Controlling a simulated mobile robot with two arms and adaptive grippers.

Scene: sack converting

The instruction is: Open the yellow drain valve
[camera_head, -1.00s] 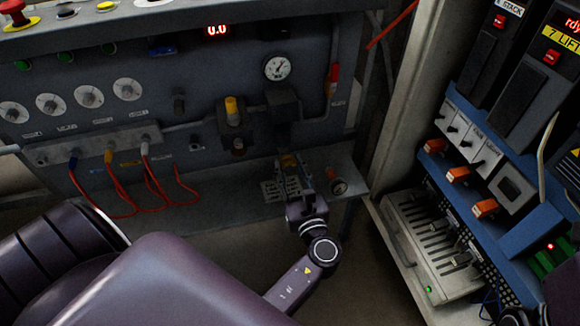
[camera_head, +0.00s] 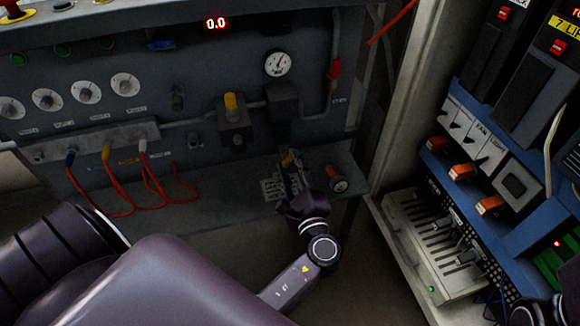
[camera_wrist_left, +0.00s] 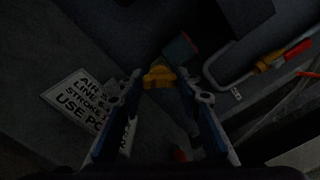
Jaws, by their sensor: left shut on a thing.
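The yellow drain valve handle (camera_head: 287,159) is low on the grey panel, below a dark block under the gauge. In the left wrist view the yellow handle (camera_wrist_left: 158,76) sits between the fingertips. My left gripper (camera_head: 290,167) is shut on it, its fingers reaching up from below. The fingers partly hide the handle and the valve body. My right gripper does not show; only dark parts at the lower right edge may be my right arm.
A metal shelf (camera_head: 235,192) with a printed label runs under the handle. Red hoses (camera_head: 115,195) hang at the left. A blue control rack (camera_head: 450,165) stands at the right.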

